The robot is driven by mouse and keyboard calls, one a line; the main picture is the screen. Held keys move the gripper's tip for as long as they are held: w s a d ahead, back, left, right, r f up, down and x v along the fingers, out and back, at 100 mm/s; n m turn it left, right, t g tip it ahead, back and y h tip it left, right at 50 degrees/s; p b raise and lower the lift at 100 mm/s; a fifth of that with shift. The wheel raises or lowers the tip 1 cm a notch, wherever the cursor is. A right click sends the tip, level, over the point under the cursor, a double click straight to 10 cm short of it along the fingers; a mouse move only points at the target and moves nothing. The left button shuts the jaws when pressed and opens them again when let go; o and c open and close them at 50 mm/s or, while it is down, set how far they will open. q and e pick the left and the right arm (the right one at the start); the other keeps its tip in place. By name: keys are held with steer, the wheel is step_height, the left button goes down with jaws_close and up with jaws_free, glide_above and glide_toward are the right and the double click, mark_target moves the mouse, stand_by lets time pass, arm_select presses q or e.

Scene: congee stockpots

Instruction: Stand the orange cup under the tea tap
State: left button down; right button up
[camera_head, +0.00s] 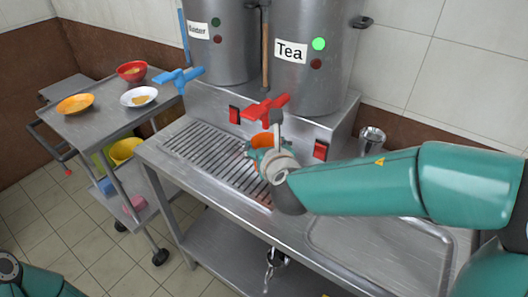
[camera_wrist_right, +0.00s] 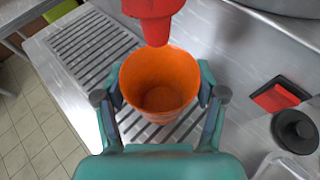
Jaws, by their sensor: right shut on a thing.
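The orange cup (camera_wrist_right: 160,84) is upright and looks empty, at the drip grate (camera_wrist_right: 92,48). In the head view only the cup's upper part (camera_head: 263,141) shows, behind my right gripper. My right gripper (camera_wrist_right: 160,98) is shut on the cup, one finger on each side. The red tea tap (camera_head: 265,108) sticks out from the steel pot labelled Tea (camera_head: 308,75). In the wrist view the tap's red spout (camera_wrist_right: 154,22) is just above the cup's far rim. I cannot tell whether the cup's base touches the grate. Part of my left arm shows at the lower left; its gripper is out of view.
A second pot (camera_head: 220,45) with a blue tap (camera_head: 180,78) stands to the left. Red switches (camera_head: 320,150) sit on the stand. A metal tumbler (camera_head: 371,141) is at the right. A side trolley (camera_head: 103,118) carries bowls and plates. The left grate is clear.

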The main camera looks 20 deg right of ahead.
steer(key=shift+w, duration=0.35)
steer(key=shift+f, duration=0.25)
steer(key=shift+f+b, duration=0.3)
steer(key=shift+f, duration=1.2)
steer(key=o, duration=0.8)
steer(key=shift+f, duration=0.15)
steer(key=o, duration=0.4)
steer(key=shift+o, duration=0.2)
